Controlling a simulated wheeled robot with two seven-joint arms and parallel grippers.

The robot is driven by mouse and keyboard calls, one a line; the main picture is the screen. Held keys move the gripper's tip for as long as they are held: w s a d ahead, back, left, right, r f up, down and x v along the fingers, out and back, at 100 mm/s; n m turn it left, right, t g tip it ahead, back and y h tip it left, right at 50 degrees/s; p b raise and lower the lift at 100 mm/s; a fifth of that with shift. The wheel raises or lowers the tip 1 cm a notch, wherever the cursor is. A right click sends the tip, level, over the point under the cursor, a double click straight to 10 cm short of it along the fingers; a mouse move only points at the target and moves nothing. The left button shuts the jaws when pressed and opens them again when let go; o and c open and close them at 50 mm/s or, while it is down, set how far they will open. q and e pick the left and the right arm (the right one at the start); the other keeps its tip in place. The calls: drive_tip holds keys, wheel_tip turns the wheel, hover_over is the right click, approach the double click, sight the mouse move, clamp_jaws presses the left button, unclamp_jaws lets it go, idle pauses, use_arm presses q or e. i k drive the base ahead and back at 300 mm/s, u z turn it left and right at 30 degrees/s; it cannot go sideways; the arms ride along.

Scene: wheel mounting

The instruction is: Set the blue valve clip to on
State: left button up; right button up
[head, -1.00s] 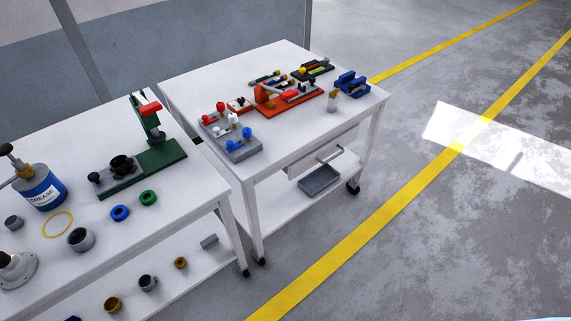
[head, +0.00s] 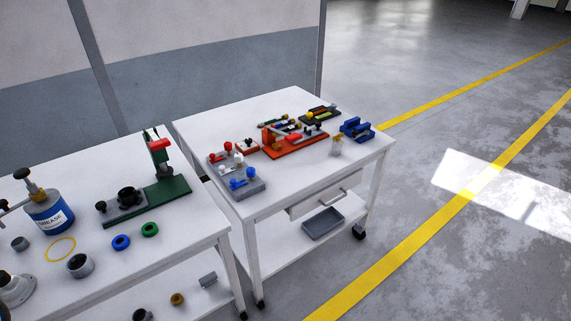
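The blue valve clip (head: 244,179) sits at the near end of a grey valve block (head: 258,187) on the right-hand white table, at its near left corner. White and red valve parts stand behind it on the same block. The clip is small in the head view, and I cannot tell which setting it is in. Neither of my grippers is in view.
The right-hand white table (head: 300,181) also holds a red-orange fixture (head: 297,148), a blue block (head: 357,130) and small tools. The left bench (head: 180,225) carries a green press (head: 165,190) and a grease can (head: 48,212). Open floor lies to the right.

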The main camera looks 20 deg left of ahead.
sight(234, 184)
drive_tip(key=z, duration=0.25)
drive_tip(key=i, duration=0.75)
drive_tip(key=u, duration=0.65)
drive_tip(key=i, duration=0.5)
drive_tip(key=u, duration=0.55)
